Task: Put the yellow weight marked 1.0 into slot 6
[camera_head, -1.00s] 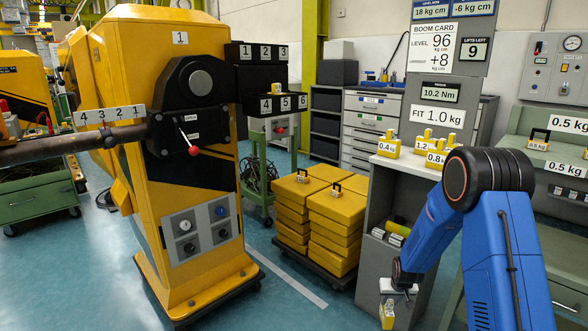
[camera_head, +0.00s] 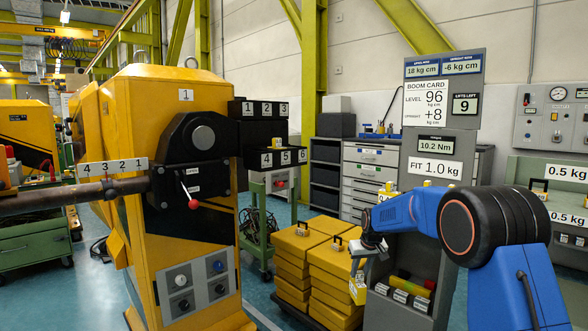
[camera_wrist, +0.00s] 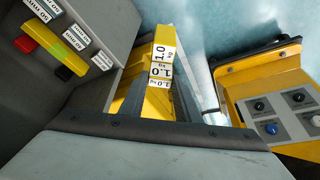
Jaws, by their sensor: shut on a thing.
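The yellow weight marked 1.0 (camera_wrist: 163,54) is held by my gripper (camera_wrist: 158,92) in the wrist view, with its 1.0 labels showing. In the head view the same weight (camera_head: 357,290) hangs below my gripper (camera_head: 363,262), in front of the stacked yellow blocks. The black slot rack (camera_head: 262,139) is on the right side of the yellow machine, with labels 1 to 3 on the upper step and 4 to 6 on the lower. Slot 6 (camera_head: 302,157) is at the lower right end. My gripper is below and to the right of it in the picture; the slot's inside is hidden.
The yellow machine (camera_head: 182,220) has a red-knobbed lever (camera_head: 193,204) on its front. Stacked yellow blocks (camera_head: 312,262) stand between the rack and a grey cabinet (camera_head: 408,262). A sign reads FIT 1.0 kg (camera_head: 434,167). Open floor lies left of the blocks.

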